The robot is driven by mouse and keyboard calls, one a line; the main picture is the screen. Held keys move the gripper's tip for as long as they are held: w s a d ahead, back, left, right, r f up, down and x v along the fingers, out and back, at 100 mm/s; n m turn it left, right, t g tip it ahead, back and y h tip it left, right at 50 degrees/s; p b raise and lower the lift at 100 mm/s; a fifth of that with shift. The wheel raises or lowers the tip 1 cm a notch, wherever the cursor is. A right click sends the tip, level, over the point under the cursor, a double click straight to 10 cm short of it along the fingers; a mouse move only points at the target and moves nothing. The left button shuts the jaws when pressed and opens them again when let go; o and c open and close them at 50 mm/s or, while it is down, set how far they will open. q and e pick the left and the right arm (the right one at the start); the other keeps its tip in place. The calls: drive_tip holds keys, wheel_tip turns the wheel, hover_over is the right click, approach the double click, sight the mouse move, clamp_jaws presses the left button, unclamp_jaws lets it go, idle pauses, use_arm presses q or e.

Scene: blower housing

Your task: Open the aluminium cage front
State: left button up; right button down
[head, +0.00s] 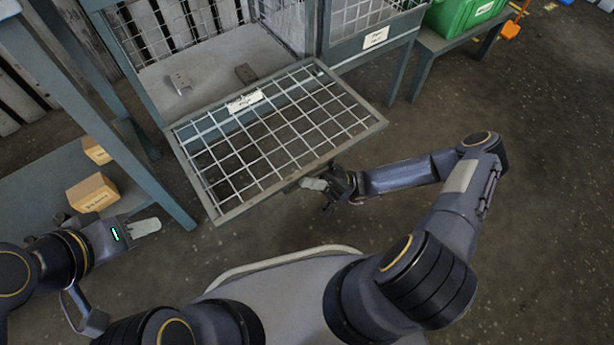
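The cage front (235,178) is a grey-framed wire mesh panel. It is swung down and out from the cage (165,70), roughly level, with a white label (245,101) near the cage side. The cage opening behind it is uncovered. My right gripper (318,185) is at the panel's near edge, towards the right; the frame hides part of its fingers, so I cannot tell whether it grips the panel. My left gripper (147,226) is at the lower left, apart from the panel; its finger gap is not clear.
Cardboard boxes (92,192) sit on a low shelf at left. The floor at right is open.

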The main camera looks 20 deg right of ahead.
sight(312, 170)
wheel_tip(312, 170, up, 5)
drive_tip(key=m+t+p, duration=0.3)
drive_tip(key=m+p, duration=0.1)
drive_tip(key=p, duration=0.2)
drive_tip(key=shift+s+r+t, duration=0.1)
drive_tip(key=shift+t, duration=0.5)
drive_tip(key=c, duration=1.5)
unclamp_jaws()
drive_tip(key=shift+o, duration=0.2)
drive_tip(key=shift+d, duration=0.1)
drive_tip(key=v, duration=0.8)
drive_tip(key=shift+d, duration=0.1)
